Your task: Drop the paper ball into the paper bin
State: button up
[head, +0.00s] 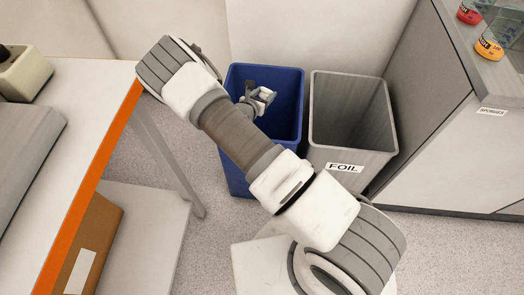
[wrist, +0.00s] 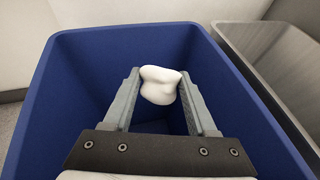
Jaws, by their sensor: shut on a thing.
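A crumpled white paper ball (wrist: 160,85) is held between the two fingertips of my gripper (wrist: 159,88) in the wrist view. My gripper is shut on it, over the open mouth of a blue bin (wrist: 62,80). In the head view the blue bin (head: 289,88) stands on the floor against the back wall, and my gripper (head: 265,96) with the white ball (head: 266,93) shows above its opening. My arm hides the bin's front, so no label on it can be read. The bin's inside looks empty where it shows.
A grey bin labelled FOIL (head: 345,168) stands right beside the blue bin; it also shows in the wrist view (wrist: 285,55). A grey counter (head: 450,110) is at the right. A white table with an orange edge (head: 108,130) is at the left.

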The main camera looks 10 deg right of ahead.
jog(key=o, duration=1.4)
jog(key=p+v, duration=0.4)
jog(key=v, duration=1.3)
jog(key=shift+a, duration=0.15)
jog(key=shift+s+f, duration=0.1)
